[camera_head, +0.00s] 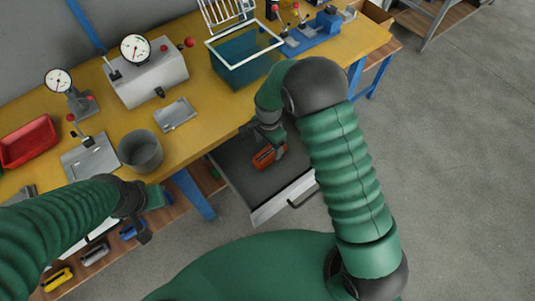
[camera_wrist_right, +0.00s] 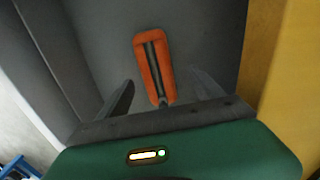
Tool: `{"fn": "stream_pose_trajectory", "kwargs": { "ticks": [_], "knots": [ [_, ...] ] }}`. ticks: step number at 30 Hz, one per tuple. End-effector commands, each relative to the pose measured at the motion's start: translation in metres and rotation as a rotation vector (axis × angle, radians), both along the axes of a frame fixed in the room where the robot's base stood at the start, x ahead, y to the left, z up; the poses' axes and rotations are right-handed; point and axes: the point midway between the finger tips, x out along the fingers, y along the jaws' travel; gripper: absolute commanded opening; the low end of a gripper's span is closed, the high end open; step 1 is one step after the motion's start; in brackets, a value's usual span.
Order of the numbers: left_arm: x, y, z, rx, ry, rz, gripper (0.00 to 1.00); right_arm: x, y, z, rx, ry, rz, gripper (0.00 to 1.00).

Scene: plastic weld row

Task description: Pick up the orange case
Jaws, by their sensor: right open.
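The orange case (camera_head: 264,158) lies in the open grey drawer (camera_head: 240,178) below the table edge. In the right wrist view the case (camera_wrist_right: 144,62) is a long, rounded orange piece with a dark strip down its middle, lying on the grey drawer floor. My right gripper (camera_wrist_right: 163,82) is open, with one finger to each side of the case's near end; I cannot tell its height above it. In the head view my right gripper (camera_head: 272,136) is over the drawer, partly hidden by its own arm. My left gripper (camera_head: 146,228) is at the lower left, away from the case.
The drawer front (camera_head: 284,199) faces me. Several small cases lie at the lower left. Floor is clear at right.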

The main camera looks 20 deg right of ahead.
Motion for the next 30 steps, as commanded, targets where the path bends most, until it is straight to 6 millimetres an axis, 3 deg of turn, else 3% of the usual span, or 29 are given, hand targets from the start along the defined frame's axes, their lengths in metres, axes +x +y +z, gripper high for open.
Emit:
{"fn": "stream_pose_trajectory", "kwargs": {
  "ticks": [6,14,30],
  "knots": [
    [0.0,0.0,-0.005,0.0,0.0,0.0,0.32,-0.003,0.001,-0.039,0.003,0.003,-0.002,0.76],
    [0.0,0.0,-0.005,0.0,0.0,-0.001,0.32,-0.003,0.003,-0.041,0.001,0.001,-0.002,0.75],
    [0.0,0.0,-0.005,0.0,0.0,0.0,0.32,-0.003,0.002,-0.041,0.001,0.003,-0.001,0.08]
  ]
}}
